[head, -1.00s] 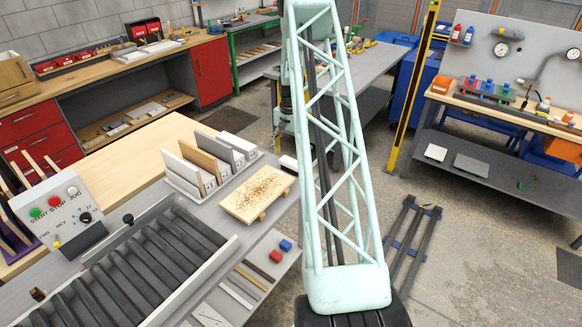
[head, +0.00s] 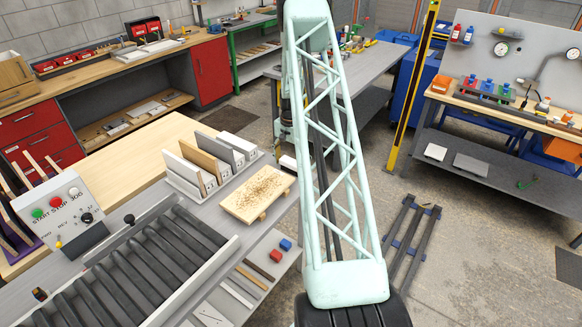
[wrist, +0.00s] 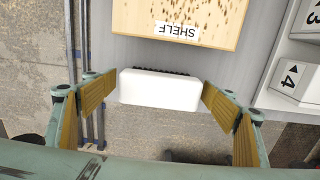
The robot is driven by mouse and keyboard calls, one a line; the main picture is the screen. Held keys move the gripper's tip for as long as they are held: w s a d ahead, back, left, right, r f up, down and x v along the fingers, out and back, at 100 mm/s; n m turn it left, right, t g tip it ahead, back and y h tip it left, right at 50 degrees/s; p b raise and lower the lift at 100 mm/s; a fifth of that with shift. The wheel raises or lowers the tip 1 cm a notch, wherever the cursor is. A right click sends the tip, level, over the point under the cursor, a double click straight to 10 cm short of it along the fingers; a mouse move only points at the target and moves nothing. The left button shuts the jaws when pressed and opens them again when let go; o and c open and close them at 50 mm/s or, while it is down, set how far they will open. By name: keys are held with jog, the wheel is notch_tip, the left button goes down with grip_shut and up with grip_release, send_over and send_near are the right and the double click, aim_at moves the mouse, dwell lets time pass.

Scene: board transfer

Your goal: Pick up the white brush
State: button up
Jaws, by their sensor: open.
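The white brush (wrist: 158,90) shows in the wrist view as a white block with dark bristles along its far edge. It lies at the edge of the grey table surface, beside the speckled board. My gripper (wrist: 160,95) is open, with one yellow-padded finger on each side of the brush. Whether the pads touch it I cannot tell. In the head view a small part of the brush (head: 288,162) shows next to my arm, which hides the rest.
A wooden board with brown specks (head: 258,193) lies close to the brush; its SHELF label (wrist: 178,31) faces the brush. A rack with upright boards (head: 203,160) stands left of it, numbered blocks at its front. A roller conveyor (head: 140,262) lies nearer.

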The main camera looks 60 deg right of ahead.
jog(key=shift+c, duration=0.3)
jog(key=c, duration=0.9)
jog(key=shift+r, duration=0.15)
jog(key=shift+r+b, duration=0.6)
jog(key=shift+r, duration=4.3)
jog(key=shift+o, duration=1.1)
jog(key=shift+c, duration=0.7)
jog(key=shift+a, duration=0.1)
